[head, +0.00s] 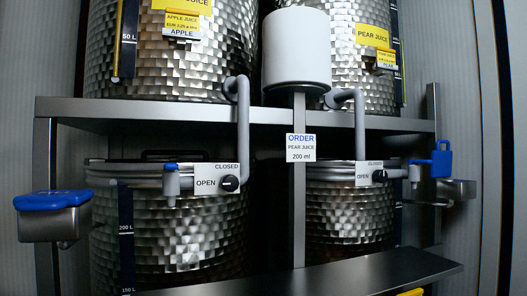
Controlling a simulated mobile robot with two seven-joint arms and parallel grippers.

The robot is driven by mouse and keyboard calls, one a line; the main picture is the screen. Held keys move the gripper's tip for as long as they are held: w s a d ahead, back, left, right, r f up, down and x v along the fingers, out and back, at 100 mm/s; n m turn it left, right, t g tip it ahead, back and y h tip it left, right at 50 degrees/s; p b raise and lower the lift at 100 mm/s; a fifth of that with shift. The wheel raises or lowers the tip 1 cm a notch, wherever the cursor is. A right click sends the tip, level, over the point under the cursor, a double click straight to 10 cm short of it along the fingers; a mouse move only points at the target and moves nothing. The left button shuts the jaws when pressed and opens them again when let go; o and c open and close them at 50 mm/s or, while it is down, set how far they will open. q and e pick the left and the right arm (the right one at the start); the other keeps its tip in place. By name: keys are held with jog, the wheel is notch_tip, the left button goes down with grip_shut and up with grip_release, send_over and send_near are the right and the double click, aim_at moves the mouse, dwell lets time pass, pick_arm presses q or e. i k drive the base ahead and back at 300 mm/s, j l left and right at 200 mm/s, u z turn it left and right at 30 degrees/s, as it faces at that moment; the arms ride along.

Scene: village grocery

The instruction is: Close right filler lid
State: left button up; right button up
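The right filler (456,189) is a small metal box-like part at the right side of the rack. Its blue lid (442,160) stands raised, upright above the box's left part, so the lid is open. The left filler (60,222) is a similar metal part at the far left. Its blue lid (52,200) lies flat across the top. Neither of my grippers is in view, so where they are relative to the lid cannot be seen.
Grey tap spouts with blue tops stand at the left (171,180) and right (416,173), the right one close to the raised lid. Dials (229,183) have OPEN/CLOSED labels. Steel tanks (180,235) fill the rack behind. A dark shelf (330,275) crosses the front. An order sign (301,148) reads pear juice, 200 ml.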

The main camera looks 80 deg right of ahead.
aim_at(440, 166)
jog(key=z, duration=3.75)
